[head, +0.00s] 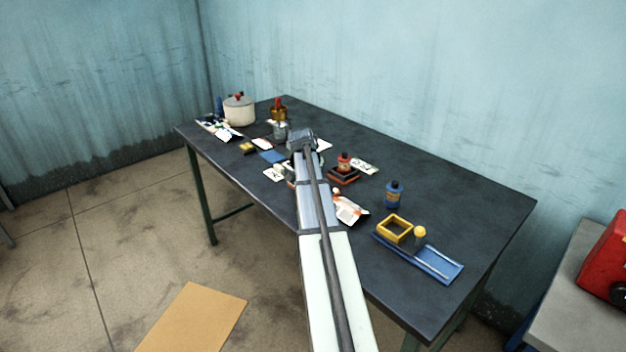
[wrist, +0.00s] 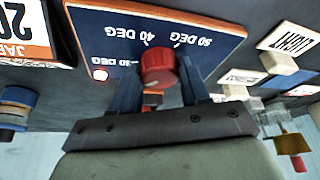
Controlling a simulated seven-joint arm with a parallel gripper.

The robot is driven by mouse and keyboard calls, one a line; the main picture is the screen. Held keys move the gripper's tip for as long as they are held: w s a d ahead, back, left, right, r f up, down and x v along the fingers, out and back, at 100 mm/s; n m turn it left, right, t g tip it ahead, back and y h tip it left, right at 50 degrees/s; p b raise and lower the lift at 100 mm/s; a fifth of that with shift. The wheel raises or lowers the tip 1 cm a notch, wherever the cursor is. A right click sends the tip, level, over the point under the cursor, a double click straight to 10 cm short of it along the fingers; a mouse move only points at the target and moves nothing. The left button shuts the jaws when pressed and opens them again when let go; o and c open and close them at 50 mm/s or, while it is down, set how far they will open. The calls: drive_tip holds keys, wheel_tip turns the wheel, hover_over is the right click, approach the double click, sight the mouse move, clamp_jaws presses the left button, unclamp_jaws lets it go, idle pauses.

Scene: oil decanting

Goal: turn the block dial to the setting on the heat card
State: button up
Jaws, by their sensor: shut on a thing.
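In the wrist view, the block dial is a red knob (wrist: 157,68) on a dark blue panel (wrist: 95,22) with an orange edge. The panel carries 30 DEG, 40 DEG and 50 DEG marks, seen upside down. My gripper (wrist: 160,84) has one finger on each side of the knob and is shut on it. The knob sits by the 40 DEG mark, but I cannot make out its pointer. An orange and white card (wrist: 22,32), partly cut off, shows JAR and large digits. I cannot tell which card is the heat card. My arm hides the dial in the head view.
A LIGHT card (wrist: 288,40) stands beside the panel.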

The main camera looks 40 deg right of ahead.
drive_tip(key=m, duration=0.1)
drive_tip(key=m+g, duration=0.1)
drive_tip(key=m, duration=0.2)
drive_tip(key=shift+w+m+g, duration=0.25)
drive_tip(key=shift+m+g, duration=0.05)
drive_tip(key=shift+g, duration=0.1)
drive_tip(key=m+g, duration=0.1)
drive_tip(key=m, duration=0.2)
drive_tip(key=shift+w+m, duration=0.1)
drive_tip(key=shift+m, duration=0.2)
drive_tip(key=m+g, duration=0.1)
drive_tip(key=m, duration=0.3)
drive_tip(key=shift+w+g+y, duration=0.1)
drive_tip(key=shift+g+y, duration=0.3)
drive_tip(key=shift+d+m+g+y, duration=0.1)
drive_tip(key=shift+m+g+y, duration=0.45)
drive_tip(key=shift+m, duration=1.55)
drive_tip(key=o, duration=1.1)
drive_tip(key=shift+c, duration=0.2)
drive_tip(key=shift+r, duration=0.1)
